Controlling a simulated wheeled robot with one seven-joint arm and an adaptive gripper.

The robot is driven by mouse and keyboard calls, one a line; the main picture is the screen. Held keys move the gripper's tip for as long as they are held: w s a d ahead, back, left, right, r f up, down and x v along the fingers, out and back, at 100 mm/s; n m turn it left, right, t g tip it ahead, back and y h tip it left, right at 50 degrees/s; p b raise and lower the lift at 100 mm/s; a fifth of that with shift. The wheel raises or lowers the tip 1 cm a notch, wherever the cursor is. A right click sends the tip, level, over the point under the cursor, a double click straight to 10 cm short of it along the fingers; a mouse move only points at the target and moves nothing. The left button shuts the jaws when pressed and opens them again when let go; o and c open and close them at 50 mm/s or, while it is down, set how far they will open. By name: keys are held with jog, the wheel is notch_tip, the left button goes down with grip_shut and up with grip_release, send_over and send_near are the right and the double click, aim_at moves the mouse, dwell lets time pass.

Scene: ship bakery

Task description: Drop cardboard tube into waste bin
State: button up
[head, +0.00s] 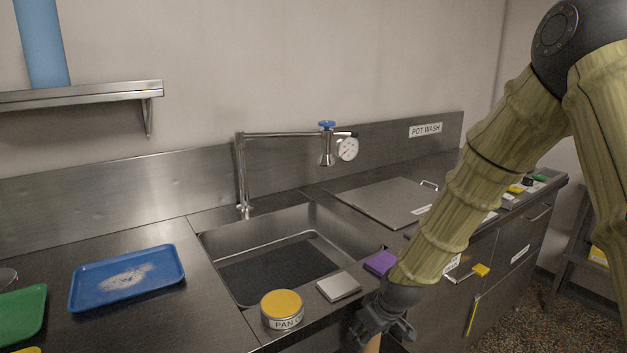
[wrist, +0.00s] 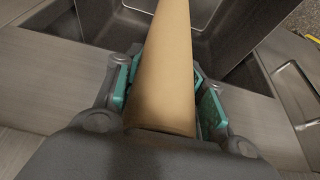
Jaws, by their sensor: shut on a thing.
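My gripper (head: 385,325) is at the bottom of the head view, at the front edge of the counter. It is shut on the cardboard tube (wrist: 165,70), a plain tan cylinder. In the wrist view my gripper (wrist: 167,98) has teal pads on either side of the tube, which runs up and away out of the frame. Only a short piece of the tube (head: 373,344) shows below the gripper in the head view. A dark, square-walled hollow (wrist: 222,42) lies beyond the tube in the wrist view; I cannot tell whether it is the waste bin.
The counter holds a sink (head: 275,265) with a tap (head: 242,175), a blue tray (head: 127,276), a green tray (head: 20,315), a yellow-topped tin (head: 282,309), a metal block (head: 339,287) and a purple block (head: 380,263). A lidded panel (head: 385,202) lies right of the sink.

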jog(key=o, duration=0.9)
jog(key=v, duration=1.2)
jog(key=shift+s, duration=0.1)
jog(key=shift+f, duration=0.15)
